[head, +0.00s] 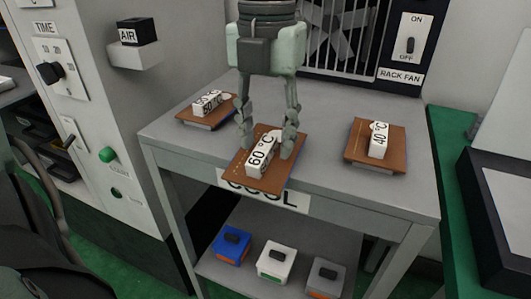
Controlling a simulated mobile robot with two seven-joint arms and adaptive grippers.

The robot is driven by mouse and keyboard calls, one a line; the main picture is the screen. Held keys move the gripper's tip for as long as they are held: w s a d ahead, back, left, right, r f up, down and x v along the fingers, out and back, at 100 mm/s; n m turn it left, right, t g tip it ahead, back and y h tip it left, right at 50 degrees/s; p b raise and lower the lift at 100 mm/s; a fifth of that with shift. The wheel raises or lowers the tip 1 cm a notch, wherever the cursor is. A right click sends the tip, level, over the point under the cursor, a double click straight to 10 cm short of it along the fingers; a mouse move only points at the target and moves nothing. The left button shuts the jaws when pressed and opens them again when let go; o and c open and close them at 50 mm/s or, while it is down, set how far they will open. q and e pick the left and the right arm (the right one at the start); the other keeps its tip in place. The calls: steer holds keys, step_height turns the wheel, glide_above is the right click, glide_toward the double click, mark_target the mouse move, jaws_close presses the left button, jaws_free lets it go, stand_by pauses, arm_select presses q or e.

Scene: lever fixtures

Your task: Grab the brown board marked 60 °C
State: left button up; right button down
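The brown board marked 60 °C (275,178) lies on the grey table, at its front edge in the middle. It carries a white block (261,157) with the 60 °C label and a pale round piece behind it, partly hidden by a finger. My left gripper (267,148) points down over the board from behind. Its two fingers are spread, one at the board's left edge and one over its right part, with the block's far end between them. I cannot tell whether the fingertips touch the board. My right gripper is not in view.
A brown board marked 80 °C (190,117) lies at back left, another marked 40 °C (400,160) at right. The grey table (330,112) has bare room between boards. Blue, white and grey boxes stand on the shelf below. A control cabinet (125,85) stands left.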

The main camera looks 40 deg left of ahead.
arm_select(q)
jaws_close()
